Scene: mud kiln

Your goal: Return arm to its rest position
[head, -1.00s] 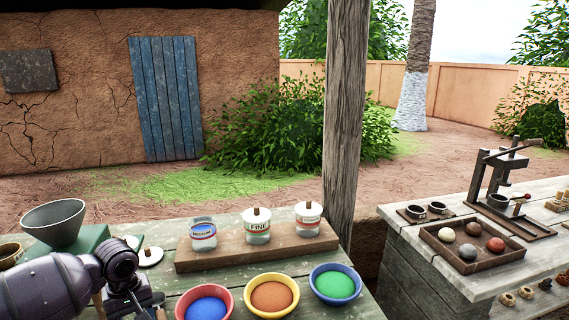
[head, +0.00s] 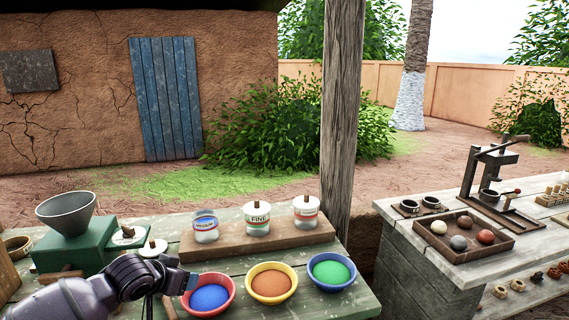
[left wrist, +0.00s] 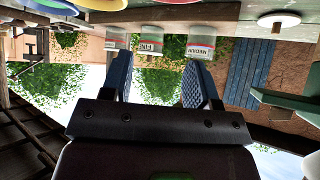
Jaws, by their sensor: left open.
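My left arm comes in from the lower left in the head view. Its gripper (head: 190,282) is low over the bench (head: 235,300), beside the red bowl of blue powder (head: 209,297). In the left wrist view my left gripper (left wrist: 158,68) has its two blue pads spread apart with nothing between them. That view is upside down, with the labelled jars beyond the fingers. My right gripper is in neither current view.
A yellow bowl (head: 272,285) and a blue bowl (head: 332,272) stand right of the red one. Behind stand a MEDIUM jar (head: 205,228), a FINE jar (head: 257,221) and a third jar (head: 306,214) on a wooden riser. A funnel (head: 67,212) tops a green box (head: 75,248).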

